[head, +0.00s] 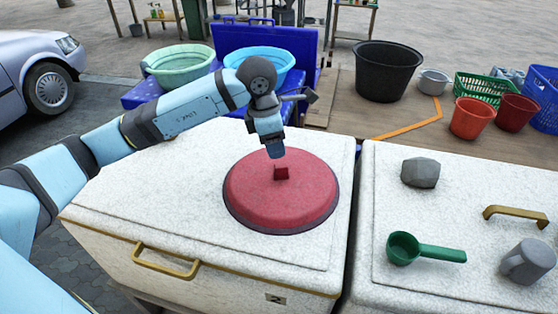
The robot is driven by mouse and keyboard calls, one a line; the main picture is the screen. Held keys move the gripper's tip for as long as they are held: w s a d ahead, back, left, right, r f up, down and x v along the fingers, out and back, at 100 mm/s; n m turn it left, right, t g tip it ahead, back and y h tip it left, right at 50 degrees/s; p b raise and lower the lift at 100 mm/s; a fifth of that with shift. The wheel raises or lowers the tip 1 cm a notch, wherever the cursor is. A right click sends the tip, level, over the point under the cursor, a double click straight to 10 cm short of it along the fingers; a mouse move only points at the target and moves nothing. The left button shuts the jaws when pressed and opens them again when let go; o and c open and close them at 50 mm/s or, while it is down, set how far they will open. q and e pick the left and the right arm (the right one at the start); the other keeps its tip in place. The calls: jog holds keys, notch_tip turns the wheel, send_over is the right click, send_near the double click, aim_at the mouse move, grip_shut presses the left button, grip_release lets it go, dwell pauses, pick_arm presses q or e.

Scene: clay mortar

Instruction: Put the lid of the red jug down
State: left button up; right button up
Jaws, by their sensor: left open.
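The red lid (262,200) is round and domed, with a dark rim and a small square knob (281,173) on top. It lies flat, knob up, on the right part of a white speckled chest top (150,190). No jug body shows. My left gripper (275,152) points down just above the knob. It is open and holds nothing; its fingertips are small, and I cannot tell whether they touch the knob. My right gripper is not in view.
A second white chest to the right holds a grey stone (421,172), a green scoop (425,249), a grey mug (528,262) and a brass handle (515,215). Basins, buckets and baskets stand behind. The left chest top is clear left of the lid.

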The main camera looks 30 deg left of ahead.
pick_arm(q)
jog(key=r, duration=0.3)
jog(key=shift+s+a+r, duration=0.25)
jog(key=shift+f, duration=0.1)
